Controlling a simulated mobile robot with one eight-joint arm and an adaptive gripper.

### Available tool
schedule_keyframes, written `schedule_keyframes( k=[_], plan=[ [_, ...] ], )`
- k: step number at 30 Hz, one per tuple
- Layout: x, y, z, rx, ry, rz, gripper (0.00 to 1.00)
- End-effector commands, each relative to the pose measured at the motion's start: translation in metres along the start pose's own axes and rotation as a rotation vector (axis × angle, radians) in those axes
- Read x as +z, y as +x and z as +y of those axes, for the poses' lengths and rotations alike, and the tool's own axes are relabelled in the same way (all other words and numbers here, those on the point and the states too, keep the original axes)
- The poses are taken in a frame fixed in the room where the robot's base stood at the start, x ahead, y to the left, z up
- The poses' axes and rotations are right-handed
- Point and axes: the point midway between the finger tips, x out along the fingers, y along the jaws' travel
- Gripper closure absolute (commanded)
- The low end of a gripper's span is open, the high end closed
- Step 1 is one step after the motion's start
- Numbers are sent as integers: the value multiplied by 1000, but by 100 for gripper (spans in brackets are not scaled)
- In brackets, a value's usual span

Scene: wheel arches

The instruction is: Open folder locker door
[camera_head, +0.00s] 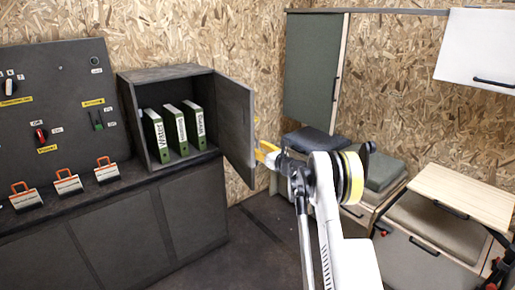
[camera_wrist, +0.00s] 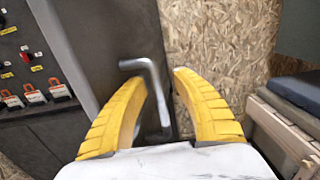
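The folder locker (camera_head: 165,72) is a dark box on the counter at the left. Its door (camera_head: 236,128) stands wide open, swung out to the right, so the green folders (camera_head: 172,130) inside show. My gripper (camera_head: 262,148), with yellow fingers, is at the door's outer face, near its free edge. In the wrist view, the metal door handle (camera_wrist: 162,105) runs between my two spread fingers (camera_wrist: 160,80). The fingers are apart, and I see no clear grip on the handle. The door panel (camera_wrist: 120,40) also fills much of the wrist view.
A dark control panel (camera_head: 55,95) with switches and several orange-handled padlock-like breakers (camera_head: 68,182) is left of the locker. Dark cabinets (camera_head: 130,225) stand below. At the right are cushioned seats (camera_head: 385,175), a wooden-topped table (camera_head: 462,190) and wall cabinets (camera_head: 312,65). Dark floor (camera_head: 262,225) is clear between.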

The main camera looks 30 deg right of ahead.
Motion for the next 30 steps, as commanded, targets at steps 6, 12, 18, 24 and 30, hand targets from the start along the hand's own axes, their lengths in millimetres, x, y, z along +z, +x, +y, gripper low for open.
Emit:
schedule_keyframes(
  k=[6, 12, 18, 24, 30],
  plan=[
    [0, -4, 0, 0, 0, 0, 66],
    [0, -38, -1, -2, 0, 0, 66],
    [0, -83, -1, -2, 0, 0, 66],
    [0, -112, 0, 0, 0, 0, 66],
    [0, -120, 0, 1, 0, 0, 66]
  ],
)
